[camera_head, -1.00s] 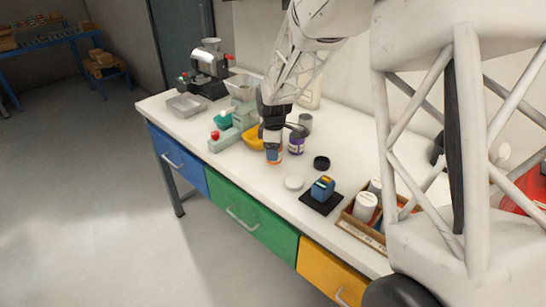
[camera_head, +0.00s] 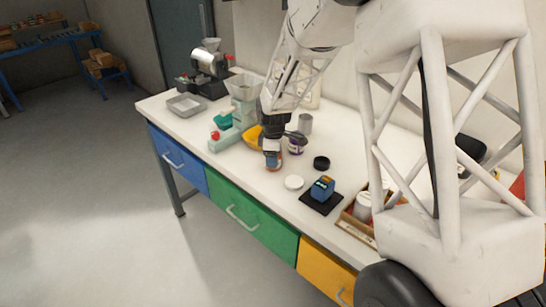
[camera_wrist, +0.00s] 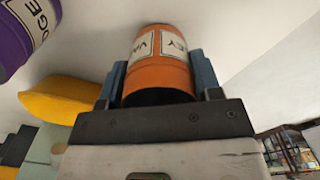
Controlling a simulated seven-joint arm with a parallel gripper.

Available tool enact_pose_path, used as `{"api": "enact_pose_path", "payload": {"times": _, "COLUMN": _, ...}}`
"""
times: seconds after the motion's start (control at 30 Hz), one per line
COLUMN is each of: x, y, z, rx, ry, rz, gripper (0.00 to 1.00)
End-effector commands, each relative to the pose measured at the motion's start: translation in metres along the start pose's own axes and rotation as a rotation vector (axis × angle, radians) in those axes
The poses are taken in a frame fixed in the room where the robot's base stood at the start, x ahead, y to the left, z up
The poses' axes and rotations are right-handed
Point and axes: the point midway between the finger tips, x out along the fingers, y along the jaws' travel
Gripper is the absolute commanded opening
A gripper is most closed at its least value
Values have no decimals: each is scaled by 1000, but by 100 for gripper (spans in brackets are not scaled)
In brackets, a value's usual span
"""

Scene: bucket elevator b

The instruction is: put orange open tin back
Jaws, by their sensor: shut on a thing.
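The orange tin (camera_wrist: 160,62) with a white label is held between the two blue fingers of my gripper (camera_wrist: 158,80) in the wrist view. In the head view my gripper (camera_head: 272,160) is low over the white table, and only a little orange of the tin (camera_head: 273,168) shows below it. I cannot tell whether the tin touches the table. A purple tin (camera_head: 296,147) with a white label stands just right of my gripper. It also shows at the upper left of the wrist view (camera_wrist: 22,38).
A yellow scoop-like container (camera_head: 252,137) is just left of my gripper. A white disc (camera_head: 294,182), a black disc (camera_head: 321,163), a blue block on a black pad (camera_head: 322,189) and a wooden crate (camera_head: 357,231) lie to the right. A grey cup (camera_head: 305,124) stands behind.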

Motion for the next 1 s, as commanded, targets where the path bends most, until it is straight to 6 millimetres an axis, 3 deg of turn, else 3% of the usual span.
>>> {"api": "enact_pose_path", "payload": {"times": 0.37, "x": 3, "y": 0, "z": 0, "rx": 0, "ry": 0, "rz": -1, "gripper": 16}}
{"api": "enact_pose_path", "payload": {"times": 0.4, "x": 3, "y": 0, "z": 0, "rx": 0, "ry": 0, "rz": 0, "gripper": 63}}
{"api": "enact_pose_path", "payload": {"times": 0.53, "x": 3, "y": 0, "z": 0, "rx": 0, "ry": 0, "rz": -1, "gripper": 83}}
{"api": "enact_pose_path", "payload": {"times": 1.0, "x": -3, "y": 0, "z": 0, "rx": 0, "ry": 0, "rz": 0, "gripper": 84}}
